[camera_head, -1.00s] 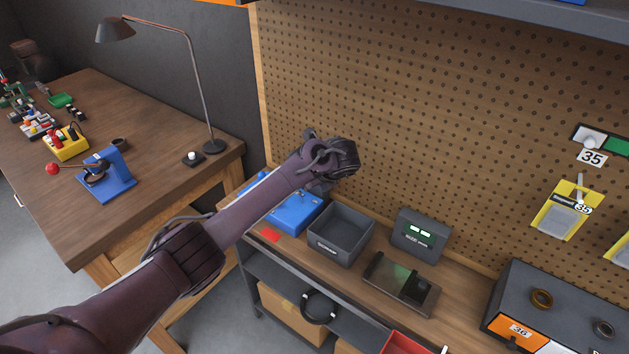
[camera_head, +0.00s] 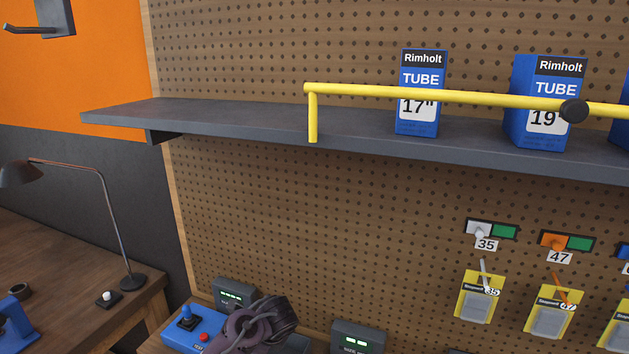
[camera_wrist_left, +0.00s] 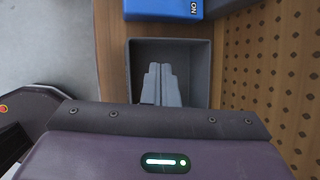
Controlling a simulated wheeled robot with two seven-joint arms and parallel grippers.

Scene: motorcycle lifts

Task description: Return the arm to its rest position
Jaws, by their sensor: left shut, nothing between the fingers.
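My left arm's purple wrist end (camera_head: 255,322) shows at the bottom of the head view, in front of the workbench by the pegboard. In the left wrist view my left gripper (camera_wrist_left: 161,72) has its two grey fingers together, with nothing between them. The fingers appear over an open dark grey bin (camera_wrist_left: 203,60); the height above it is hard to judge. The gripper's fingers are not clear in the head view. My right gripper is in neither current view.
A shelf (camera_head: 235,125) with a yellow rail (camera_head: 350,90) and blue tube boxes (camera_head: 420,70) runs above. A blue device (camera_head: 182,330) sits left of the wrist. A desk lamp (camera_head: 110,210) stands on the wooden table. Yellow packs (camera_head: 480,298) hang at right.

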